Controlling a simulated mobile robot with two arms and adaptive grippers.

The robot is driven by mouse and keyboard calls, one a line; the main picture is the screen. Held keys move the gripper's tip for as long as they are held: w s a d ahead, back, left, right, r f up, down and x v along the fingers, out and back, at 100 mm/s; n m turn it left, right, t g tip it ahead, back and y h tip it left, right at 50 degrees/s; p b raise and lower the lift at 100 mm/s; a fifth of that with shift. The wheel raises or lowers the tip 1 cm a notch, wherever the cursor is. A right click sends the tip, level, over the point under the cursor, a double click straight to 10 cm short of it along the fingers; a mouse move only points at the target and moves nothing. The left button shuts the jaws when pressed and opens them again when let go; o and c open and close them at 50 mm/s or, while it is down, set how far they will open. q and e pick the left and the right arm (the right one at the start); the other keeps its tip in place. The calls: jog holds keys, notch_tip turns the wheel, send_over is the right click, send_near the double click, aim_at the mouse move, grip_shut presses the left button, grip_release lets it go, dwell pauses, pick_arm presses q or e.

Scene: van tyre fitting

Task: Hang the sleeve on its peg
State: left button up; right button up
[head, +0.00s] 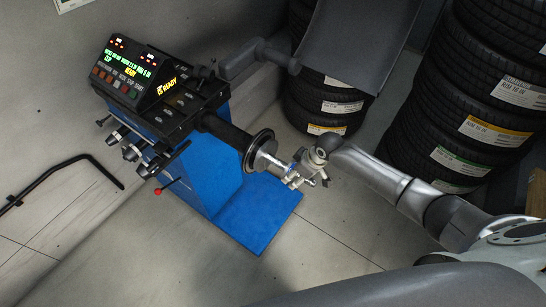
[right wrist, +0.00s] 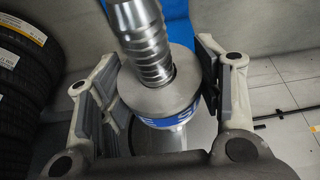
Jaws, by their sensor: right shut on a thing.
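The sleeve (right wrist: 160,105), a silver ring with a blue lettered band, sits around the threaded shaft (right wrist: 140,40) of the wheel balancer (head: 190,150). The shaft passes through its hole. My right gripper (head: 296,178) is at the shaft's end, with its fingers on both sides of the sleeve and shut on it. In the head view the gripper hides most of the sleeve. Several grey cone-shaped parts (head: 131,152) hang on the balancer's near left side. I cannot tell which peg is the sleeve's. My left gripper is not in view.
A dark round flange (head: 258,150) is on the shaft behind the sleeve. A lever with a red knob (head: 158,191) sticks out below the cones. Tyre stacks (head: 490,100) stand at the right and back. A black bent bar (head: 60,170) is at the left. Floor in front is clear.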

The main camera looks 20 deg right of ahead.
aim_at(313, 183)
jog(key=shift+s+d+f+p, duration=0.1)
jog(key=shift+s+d+p, duration=0.65)
jog(key=shift+s, duration=0.45)
jog(key=shift+s+d+f+p, duration=0.1)
jog(key=shift+s+d+p, duration=0.5)
jog(key=shift+s+d, duration=0.4)
jog(key=s+d+p, duration=0.3)
jog(key=s+d, duration=0.2)
jog(key=s, duration=0.1)
jog(key=shift+s+d+r, duration=0.15)
jog(key=shift+s, duration=0.25)
